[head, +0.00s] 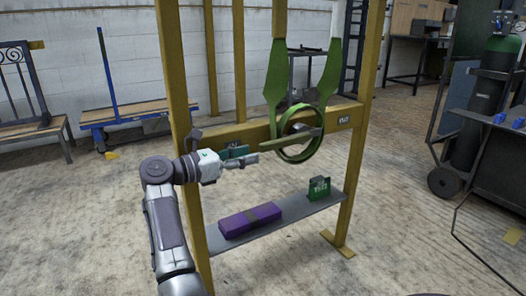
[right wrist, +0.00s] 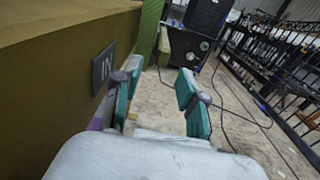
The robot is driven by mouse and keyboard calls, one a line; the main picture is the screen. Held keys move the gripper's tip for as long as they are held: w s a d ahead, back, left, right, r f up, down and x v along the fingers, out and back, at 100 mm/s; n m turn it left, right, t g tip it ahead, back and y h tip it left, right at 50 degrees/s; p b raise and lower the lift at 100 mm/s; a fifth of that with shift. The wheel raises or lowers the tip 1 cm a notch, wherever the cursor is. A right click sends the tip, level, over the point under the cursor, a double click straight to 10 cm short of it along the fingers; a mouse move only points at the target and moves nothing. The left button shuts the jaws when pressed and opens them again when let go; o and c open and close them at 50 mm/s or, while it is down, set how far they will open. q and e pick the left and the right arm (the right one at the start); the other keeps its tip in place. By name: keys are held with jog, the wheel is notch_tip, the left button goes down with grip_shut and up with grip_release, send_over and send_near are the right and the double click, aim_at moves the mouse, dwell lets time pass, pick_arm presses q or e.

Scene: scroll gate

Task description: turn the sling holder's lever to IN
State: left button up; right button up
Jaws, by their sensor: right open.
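A yellow frame carries a crossbeam (head: 225,137). A green forked sling (head: 274,75) hangs at it, with a green ring (head: 283,155) below. A grey and olive bar (head: 300,135), which looks like the lever, crosses the ring and points left. My right gripper (head: 243,156) is in front of the beam, left of the ring. In the right wrist view its teal fingers (right wrist: 158,98) are spread with nothing between them. The IN plate (right wrist: 104,68) is on the beam beside the left finger. Another plate (head: 344,120) sits right of the ring; its lettering is too small to read surely. My left gripper is not visible.
A grey shelf (head: 290,221) low in the frame holds a purple block (head: 250,219) and a green box (head: 319,188). A cart with a dark gas cylinder (head: 485,110) stands at the right. A blue trolley (head: 125,113) and bench are at the back left. Open floor surrounds the frame.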

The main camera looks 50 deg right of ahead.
jog(key=v, duration=0.3)
jog(key=shift+w+a, duration=0.1)
jog(key=shift+a, duration=0.25)
jog(key=shift+r, duration=0.1)
